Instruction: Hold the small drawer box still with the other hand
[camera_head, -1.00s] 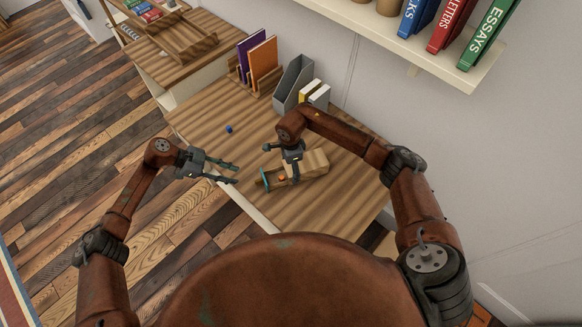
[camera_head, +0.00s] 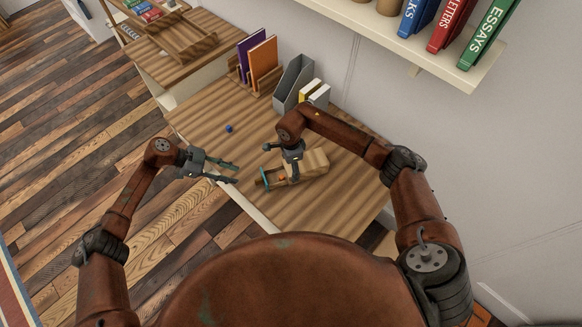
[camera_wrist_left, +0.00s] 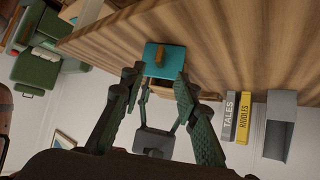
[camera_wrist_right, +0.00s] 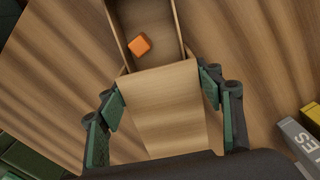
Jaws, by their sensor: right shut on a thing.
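The small drawer box (camera_head: 315,161) is pale wood and lies on the desk. Its drawer is pulled out toward the left, with a teal front (camera_head: 265,180) that also shows in the left wrist view (camera_wrist_left: 160,60). An orange block (camera_wrist_right: 139,45) lies inside the open drawer. My right gripper (camera_wrist_right: 165,95) is shut on the drawer box, with one finger on each side of it. My left gripper (camera_head: 236,174) is open and empty, to the left of the teal front and apart from it.
A small blue object (camera_head: 229,128) lies on the desk (camera_head: 205,105) further back. The desk's front edge is near my left gripper.

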